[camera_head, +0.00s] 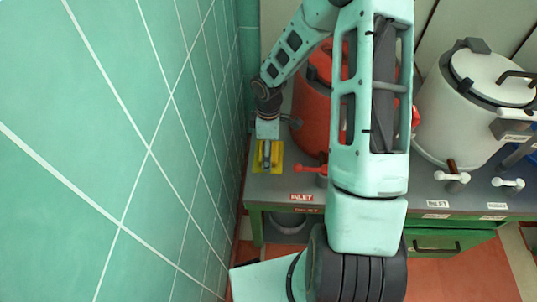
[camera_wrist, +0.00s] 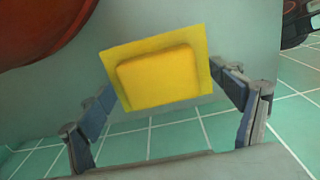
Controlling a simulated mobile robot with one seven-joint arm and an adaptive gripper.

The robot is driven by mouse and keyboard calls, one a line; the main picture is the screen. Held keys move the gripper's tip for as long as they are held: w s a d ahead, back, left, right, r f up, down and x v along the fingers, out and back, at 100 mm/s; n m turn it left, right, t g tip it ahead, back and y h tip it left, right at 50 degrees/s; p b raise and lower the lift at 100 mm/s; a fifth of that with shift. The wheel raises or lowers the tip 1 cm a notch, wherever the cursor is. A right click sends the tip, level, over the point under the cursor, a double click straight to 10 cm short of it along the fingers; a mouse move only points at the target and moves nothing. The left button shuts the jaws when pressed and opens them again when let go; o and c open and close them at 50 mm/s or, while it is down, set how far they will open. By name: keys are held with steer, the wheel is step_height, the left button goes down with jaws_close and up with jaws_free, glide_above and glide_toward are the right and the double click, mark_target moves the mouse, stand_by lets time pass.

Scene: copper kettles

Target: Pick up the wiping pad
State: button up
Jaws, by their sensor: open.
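The wiping pad (camera_wrist: 157,78) is a yellow square sheet with a thicker yellow block on top. It lies on the grey counter close to the edge beside the tiled wall. In the head view the pad (camera_head: 277,157) shows only partly around my gripper (camera_head: 266,157), which covers its middle. In the wrist view my gripper (camera_wrist: 168,88) is open, with one finger on each side of the pad. The fingers look apart from the block. How high the fingertips are above the counter is hard to tell.
A red kettle (camera_head: 312,112) stands just right of the pad, also at the wrist view's top left (camera_wrist: 35,30). A red-handled tap (camera_head: 308,168) juts out nearby. A white kettle (camera_head: 455,115) stands further right. The green tiled wall (camera_head: 150,150) is close on the left.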

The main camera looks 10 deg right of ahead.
steer(key=c, duration=1.2)
steer(key=shift+o, duration=0.2)
steer(key=shift+r, duration=0.15)
steer(key=shift+r, duration=0.25)
steer(key=r, duration=0.1)
steer(key=r+p, duration=0.1)
steer(key=r, duration=0.1)
steer(key=shift+s+d+r, duration=0.15)
steer(key=shift+s+r, duration=0.05)
steer(key=shift+s, duration=0.05)
steer(key=s+r, duration=0.1)
steer(key=s+r+p, duration=0.1)
steer(key=r, duration=0.1)
steer(key=s+r+p, duration=0.1)
steer(key=shift+s+d+r, duration=0.4)
steer(key=s+d+r+p, duration=0.1)
steer(key=s+r, duration=0.3)
steer(key=s, duration=0.5)
steer(key=shift+s+d+p, duration=0.2)
steer(key=shift+d+p, duration=0.2)
steer(key=shift+p, duration=0.3)
